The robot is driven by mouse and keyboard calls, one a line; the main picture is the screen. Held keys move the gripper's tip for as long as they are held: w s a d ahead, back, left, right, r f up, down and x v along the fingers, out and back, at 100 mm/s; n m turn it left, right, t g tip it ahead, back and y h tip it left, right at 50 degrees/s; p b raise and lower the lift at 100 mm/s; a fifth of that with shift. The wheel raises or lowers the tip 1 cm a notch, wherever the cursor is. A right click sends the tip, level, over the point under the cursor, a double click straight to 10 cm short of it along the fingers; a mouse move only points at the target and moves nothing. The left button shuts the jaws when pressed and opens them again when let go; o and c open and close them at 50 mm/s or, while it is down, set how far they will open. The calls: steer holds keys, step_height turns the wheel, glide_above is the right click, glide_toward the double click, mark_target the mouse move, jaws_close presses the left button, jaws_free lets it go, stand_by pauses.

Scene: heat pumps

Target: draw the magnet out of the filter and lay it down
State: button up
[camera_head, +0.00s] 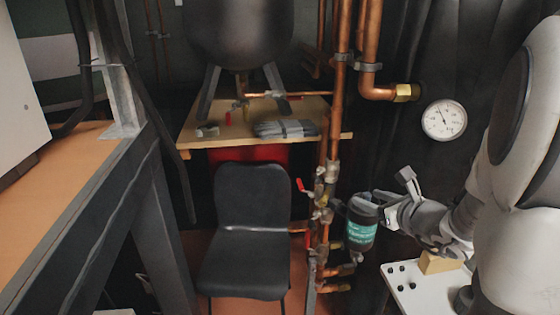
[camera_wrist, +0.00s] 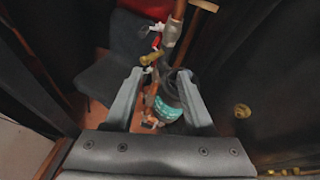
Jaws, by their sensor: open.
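The filter is a dark canister (camera_head: 361,232) with a teal label, mounted on the copper pipework right of the chair in the head view. In the wrist view the filter (camera_wrist: 166,108) shows between and beyond my fingers. My gripper (camera_head: 368,197) is at the filter's top, coming from the right. In the wrist view its two fingers (camera_wrist: 161,76) stand apart, with no object clearly held between them. I cannot make out the magnet as a separate piece; the filter's top is partly hidden by my gripper.
Copper pipes (camera_head: 332,130) with red-handled valves stand just left of the filter. A black chair (camera_head: 246,225) is further left. A wooden table (camera_head: 190,137) at the back holds grey items. A white plate (camera_head: 408,300) with dark holes lies below my arm. A gauge (camera_head: 444,120) hangs above.

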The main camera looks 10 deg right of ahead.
mark_target(369, 198)
steer(key=w+d+f+m+b, duration=0.1)
steer(key=w+f, duration=0.1)
steer(key=w+d+f+m+h+b, duration=0.1)
steer(key=w+d+f, duration=0.1)
steer(key=w, duration=0.1)
steer(key=w+d+f+m+h+b, duration=0.1)
steer(key=w+d+f, duration=0.1)
steer(key=f, duration=0.1)
steer(key=shift+w+d+f+m+b, duration=0.1)
steer(key=shift+w+m+b, duration=0.2)
steer(key=shift+b, duration=0.05)
steer(key=shift+w+f+b, duration=0.1)
steer(key=shift+w+b, duration=0.2)
steer(key=shift+w, duration=0.45)
jaws_close()
